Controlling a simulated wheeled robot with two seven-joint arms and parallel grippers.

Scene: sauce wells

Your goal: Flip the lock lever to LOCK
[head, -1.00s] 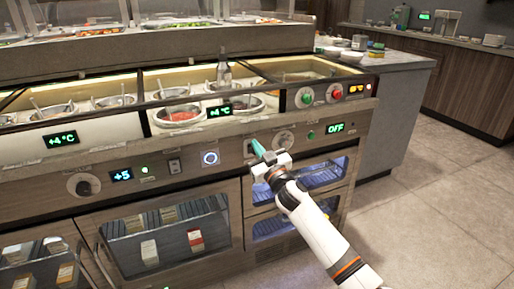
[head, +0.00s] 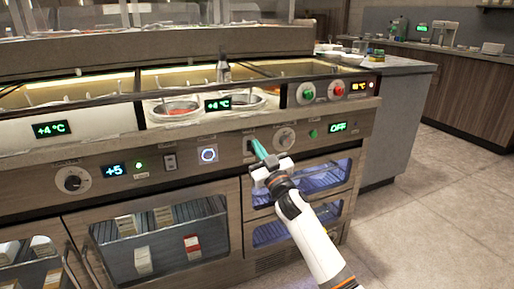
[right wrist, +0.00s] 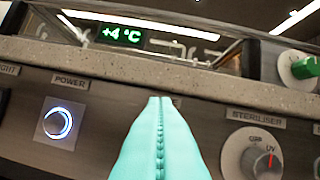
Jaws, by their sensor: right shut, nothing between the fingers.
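The lock lever appears to be the small dark fitting (head: 249,146) on the counter's front panel, between the lit power button and the steriliser knob. Its position cannot be read. My right gripper (head: 257,144) has its teal fingers shut and empty, with the tips at or just in front of this fitting. I cannot tell whether they touch it. In the right wrist view the shut fingers (right wrist: 160,102) cover the panel there, hiding the lever and most of its label. My left gripper is out of view.
The lit power button (head: 208,155) is left of the fingers; the steriliser knob (head: 285,138) is right. A stone ledge (right wrist: 100,65) juts out above the panel. Glass-fronted drawers (head: 300,180) lie below. Open floor (head: 440,215) is at the right.

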